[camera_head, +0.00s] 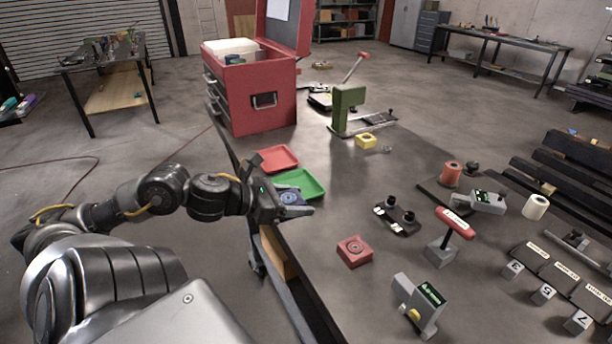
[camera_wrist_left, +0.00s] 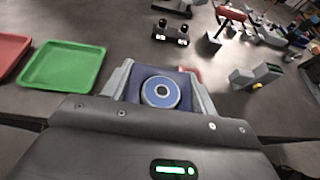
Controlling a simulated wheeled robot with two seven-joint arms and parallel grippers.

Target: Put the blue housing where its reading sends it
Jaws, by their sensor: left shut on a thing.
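My left gripper (camera_head: 297,201) is shut on the blue housing (camera_head: 291,197), a square block with a round ringed face. In the left wrist view the housing (camera_wrist_left: 161,91) sits between the two fingers, face toward the camera. The gripper is by the near edge of the green tray (camera_head: 309,181). In the wrist view the green tray (camera_wrist_left: 62,67) lies left of the gripper and looks empty. The red tray (camera_head: 277,158) lies beyond it, also empty. A grey device (camera_head: 422,300) with a lit green display stands at the front; its text is too small to read. My right gripper is not in view.
A red housing (camera_head: 355,251) and a yellow housing (camera_head: 366,140) rest on the table. A red toolbox (camera_head: 258,95) stands at the back.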

